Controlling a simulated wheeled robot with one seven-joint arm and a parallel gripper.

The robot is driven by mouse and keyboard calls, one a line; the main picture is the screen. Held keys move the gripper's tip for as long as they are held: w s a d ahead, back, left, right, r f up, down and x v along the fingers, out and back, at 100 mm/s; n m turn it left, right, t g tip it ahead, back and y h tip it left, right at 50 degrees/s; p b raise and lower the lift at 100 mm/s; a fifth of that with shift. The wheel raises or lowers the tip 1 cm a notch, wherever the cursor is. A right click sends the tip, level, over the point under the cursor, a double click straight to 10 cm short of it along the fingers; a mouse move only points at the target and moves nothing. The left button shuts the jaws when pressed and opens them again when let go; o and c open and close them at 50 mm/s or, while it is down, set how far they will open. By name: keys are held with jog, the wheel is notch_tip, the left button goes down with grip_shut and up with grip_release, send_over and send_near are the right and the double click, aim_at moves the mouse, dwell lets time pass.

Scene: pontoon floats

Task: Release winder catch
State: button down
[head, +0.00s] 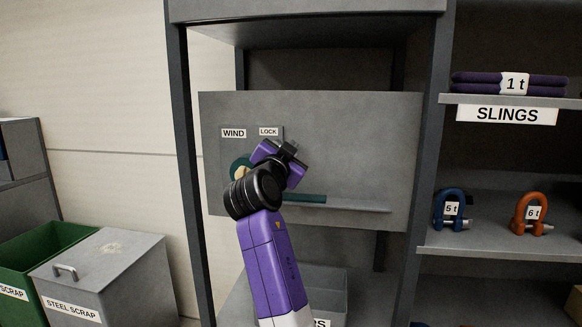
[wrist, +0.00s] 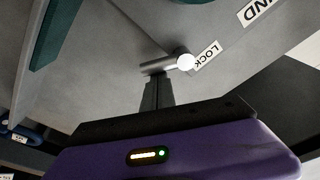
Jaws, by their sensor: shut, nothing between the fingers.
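The winder catch shows in the wrist view as a short grey bar (wrist: 158,67) with a bright round end beside the LOCK label (wrist: 207,55). My gripper (wrist: 156,84) is shut and empty, its fingertips right at the bar. I cannot tell whether they touch it. In the head view my gripper (head: 288,150) is in front of the grey panel (head: 350,140), just below the LOCK label (head: 268,131), and it hides the catch. A green round part (head: 238,166) with a cream knob, partly hidden by my arm, sits below the WIND label (head: 233,133).
A ledge (head: 350,207) with a teal bar (head: 305,198) juts from the panel's lower part. Shelves on the right hold slings (head: 545,80), a blue shackle (head: 451,207) and an orange shackle (head: 530,213). Scrap bins (head: 105,270) stand at the lower left.

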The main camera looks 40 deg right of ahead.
jog(key=m+b, duration=0.1)
jog(key=b, duration=0.1)
jog(key=f+m+b, duration=0.1)
jog(key=m+b, duration=0.1)
jog(key=f+m+g+b, duration=0.1)
jog(key=b, duration=0.1)
jog(key=shift+w+a+f+m, duration=0.1)
jog(key=shift+w+a+m, duration=0.1)
jog(key=shift+w+m, duration=0.15)
jog(key=shift+b, duration=0.35)
jog(key=s+d+r+p, duration=0.1)
jog(key=s+d+r, duration=0.1)
jog(key=d, duration=0.1)
jog(key=shift+s+r+p, duration=0.15)
jog(key=shift+r+p, duration=0.05)
jog(key=shift+p, duration=0.15)
jog(key=v, duration=1)
jog(key=shift+a+f, duration=0.2)
